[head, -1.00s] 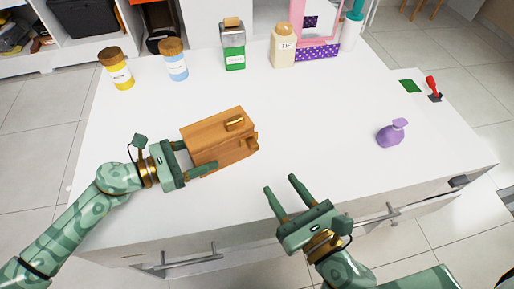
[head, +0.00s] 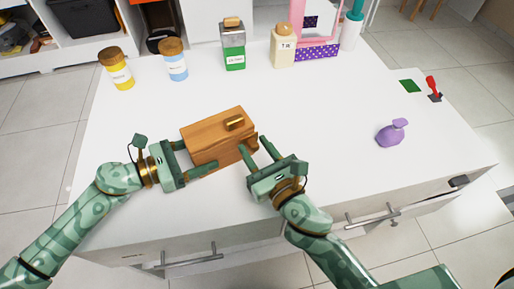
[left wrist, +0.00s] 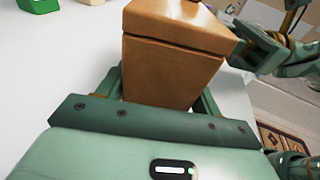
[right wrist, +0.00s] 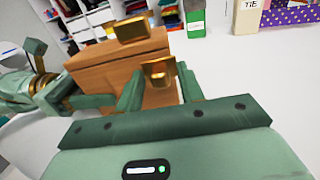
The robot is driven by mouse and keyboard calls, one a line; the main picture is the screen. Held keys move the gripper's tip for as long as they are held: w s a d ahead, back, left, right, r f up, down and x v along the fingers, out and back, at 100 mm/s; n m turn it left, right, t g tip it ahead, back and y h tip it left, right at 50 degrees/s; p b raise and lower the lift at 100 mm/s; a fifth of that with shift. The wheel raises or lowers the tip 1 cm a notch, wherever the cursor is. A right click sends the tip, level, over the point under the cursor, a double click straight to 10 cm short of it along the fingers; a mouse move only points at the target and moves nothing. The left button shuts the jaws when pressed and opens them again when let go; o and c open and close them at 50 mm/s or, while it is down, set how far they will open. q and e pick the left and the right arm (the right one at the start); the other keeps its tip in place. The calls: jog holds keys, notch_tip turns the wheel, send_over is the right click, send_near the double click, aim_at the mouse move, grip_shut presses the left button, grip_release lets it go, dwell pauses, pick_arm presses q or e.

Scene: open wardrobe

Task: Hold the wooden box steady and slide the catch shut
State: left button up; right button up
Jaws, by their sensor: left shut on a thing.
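The wooden box (head: 212,132) sits on the white table, with a gold-coloured knob (head: 234,123) on its lid. My left gripper (head: 197,156) is shut on its left end; the box also fills the middle of the left wrist view (left wrist: 168,70). The catch, a small brownish-gold block (right wrist: 158,71), sticks out from the box's right end in the right wrist view. My right gripper (right wrist: 160,88) is open with a finger on either side of the catch, seemingly not clamped on it. In the head view, the right fingers partly cover that end.
A yellow jar (head: 119,72), a blue jar (head: 174,62), a green container (head: 234,58) and a cream bottle (head: 284,48) stand along the back. The table (head: 320,110) between is clear.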

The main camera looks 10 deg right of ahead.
aim_at(234, 144)
grip_shut()
jog(key=shift+s+a, duration=0.3)
jog(key=shift+a, duration=0.6)
jog(key=shift+s+a, duration=0.25)
jog(key=shift+a, duration=0.6)
jog(key=shift+o, duration=1.2)
grip_release()
jog(key=shift+d, duration=0.1)
jog(key=v, duration=0.7)
jog(key=shift+s+d, duration=0.1)
jog(key=shift+s, duration=0.15)
